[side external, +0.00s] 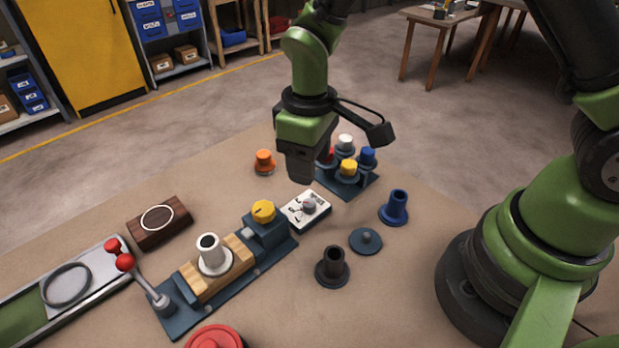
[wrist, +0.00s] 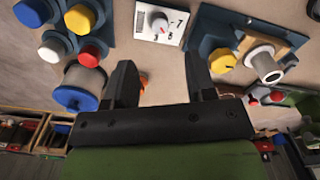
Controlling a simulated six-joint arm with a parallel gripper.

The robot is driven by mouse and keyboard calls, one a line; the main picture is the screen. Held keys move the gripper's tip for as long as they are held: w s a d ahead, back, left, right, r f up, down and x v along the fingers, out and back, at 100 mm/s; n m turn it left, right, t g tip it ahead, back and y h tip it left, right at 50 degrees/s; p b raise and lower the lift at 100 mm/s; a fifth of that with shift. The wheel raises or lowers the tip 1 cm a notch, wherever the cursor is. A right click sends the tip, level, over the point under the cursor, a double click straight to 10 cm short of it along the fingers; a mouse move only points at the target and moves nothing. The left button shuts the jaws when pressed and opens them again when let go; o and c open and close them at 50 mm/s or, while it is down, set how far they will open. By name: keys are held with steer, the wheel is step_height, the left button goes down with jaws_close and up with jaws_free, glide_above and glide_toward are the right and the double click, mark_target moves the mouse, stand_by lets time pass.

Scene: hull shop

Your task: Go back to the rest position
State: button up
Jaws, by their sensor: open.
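My gripper (side external: 297,178) hangs pointing down above the workbench (side external: 385,285), behind the white dial panel (side external: 318,216) in the side view. In the wrist view my gripper (wrist: 163,72) has its two dark fingers spread wide with nothing between them. The dial panel (wrist: 148,18) lies beyond the fingertips there. The side view does not clearly show the gap between the fingers.
A rack of coloured caps (side external: 368,182) stands close right of my gripper. An orange knob (side external: 264,160) stands left. A fixture with a yellow knob (side external: 263,209) and a white flanged tube (side external: 210,252) lies in front. A blue flanged part (side external: 396,204) stands right.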

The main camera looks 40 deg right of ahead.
steer(key=shift+r, duration=0.55)
steer(key=s+d+r+m+t+y, duration=0.1)
steer(key=s+d+r+m+t, duration=0.1)
steer(key=r, duration=0.5)
steer(key=s+d+r+m+t, duration=0.1)
steer(key=s+d+r+m, duration=0.15)
steer(key=r, duration=0.35)
steer(key=s+d+r+m+t+y, duration=0.1)
steer(key=s+r+m+t, duration=0.3)
steer(key=s, duration=0.7)
step_height(320, 180, up, 2)
steer(key=shift+d+r, duration=0.15)
steer(key=shift+d, duration=0.45)
steer(key=shift+o, duration=0.2)
